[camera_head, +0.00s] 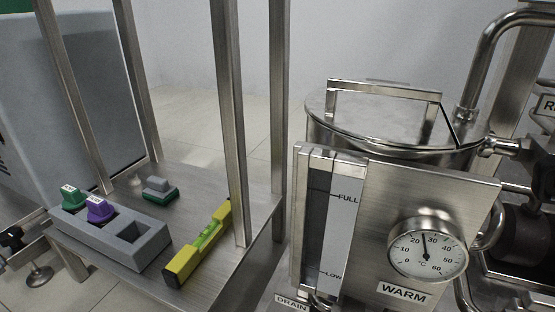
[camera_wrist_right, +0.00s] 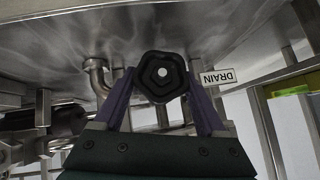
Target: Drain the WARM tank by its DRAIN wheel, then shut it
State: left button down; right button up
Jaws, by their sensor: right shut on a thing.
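The WARM tank (camera_head: 400,142) is a steel vessel with a lid and a bar handle, at the right of the head view. Its front panel carries the WARM label (camera_head: 403,292), a round dial (camera_head: 428,250) with its needle between 20 and 30, and a level gauge (camera_head: 323,225) marked FULL and LOW. I cannot tell the liquid level surely. The DRAIN label (camera_head: 291,302) is at the bottom edge. In the right wrist view my right gripper (camera_wrist_right: 161,85) is shut on the black DRAIN wheel (camera_wrist_right: 161,66), beside its DRAIN label (camera_wrist_right: 217,77). My left gripper is out of view.
A steel shelf (camera_head: 210,207) with upright posts stands left of the tank. It holds a grey slotted block (camera_head: 128,240) with green and purple pieces, a loose grey-green piece (camera_head: 160,190) and a yellow spirit level (camera_head: 200,243). Steel pipes (camera_head: 480,60) crowd the tank's right side.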

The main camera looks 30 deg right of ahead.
jog(key=shift+s+t+y, duration=0.1)
jog(key=shift+t+y, duration=0.2)
jog(key=shift+t, duration=0.1)
jog(key=shift+f+m+t+y, duration=0.15)
jog(key=shift+m+t+y, duration=0.15)
jog(key=shift+m+t, duration=0.25)
jog(key=shift+d+f+m+t+y+b, duration=0.1)
jog(key=shift+f+m+t+y+b, duration=0.05)
jog(key=shift+m+t+y+b, duration=0.6)
jog(key=shift+t, duration=0.3)
jog(key=shift+b, duration=0.3)
jog(key=o, duration=1.3)
jog(key=shift+r, duration=0.2)
